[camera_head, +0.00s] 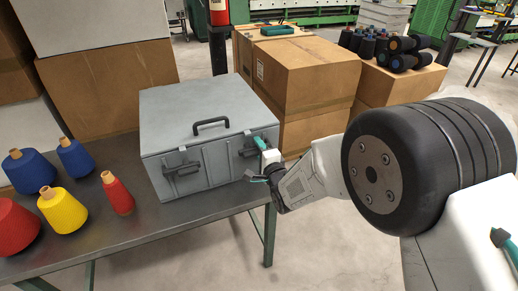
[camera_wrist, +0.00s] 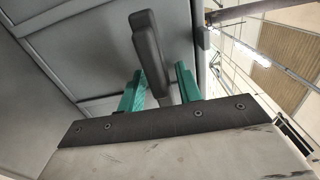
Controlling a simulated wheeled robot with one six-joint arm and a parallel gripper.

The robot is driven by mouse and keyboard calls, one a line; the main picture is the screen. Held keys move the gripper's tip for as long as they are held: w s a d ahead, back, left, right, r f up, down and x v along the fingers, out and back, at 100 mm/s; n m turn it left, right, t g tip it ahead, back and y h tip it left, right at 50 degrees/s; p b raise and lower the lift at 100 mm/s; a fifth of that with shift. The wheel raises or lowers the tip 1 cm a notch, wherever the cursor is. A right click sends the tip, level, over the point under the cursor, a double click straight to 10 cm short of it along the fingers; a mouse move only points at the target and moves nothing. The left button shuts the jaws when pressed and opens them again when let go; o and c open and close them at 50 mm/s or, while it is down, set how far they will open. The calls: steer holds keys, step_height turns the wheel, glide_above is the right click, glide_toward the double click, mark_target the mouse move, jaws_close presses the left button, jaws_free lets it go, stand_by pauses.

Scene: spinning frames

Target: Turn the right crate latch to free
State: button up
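A grey crate (camera_head: 205,100) with a dark lid handle (camera_head: 211,126) stands on a dark metal table. Its left latch (camera_head: 181,170) shows on the front face. Its right latch (camera_head: 246,151) is partly hidden behind my gripper (camera_head: 262,160). In the wrist view, the right latch's dark handle (camera_wrist: 150,52) reaches between the two teal fingers of my gripper (camera_wrist: 160,85). The fingers stand apart, with a small gap on the handle's right side. Whether the left finger touches the handle, I cannot tell.
Blue, yellow and red yarn cones (camera_head: 62,210) stand on the table (camera_head: 145,225) left of the crate. Cardboard boxes (camera_head: 305,80) stand behind and right of the crate, with dark cones (camera_head: 390,48) on one. Floor shows beyond the table's right front edge.

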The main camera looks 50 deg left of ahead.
steer(key=v, duration=0.7)
steer(key=shift+d, duration=0.35)
steer(key=shift+s, duration=0.15)
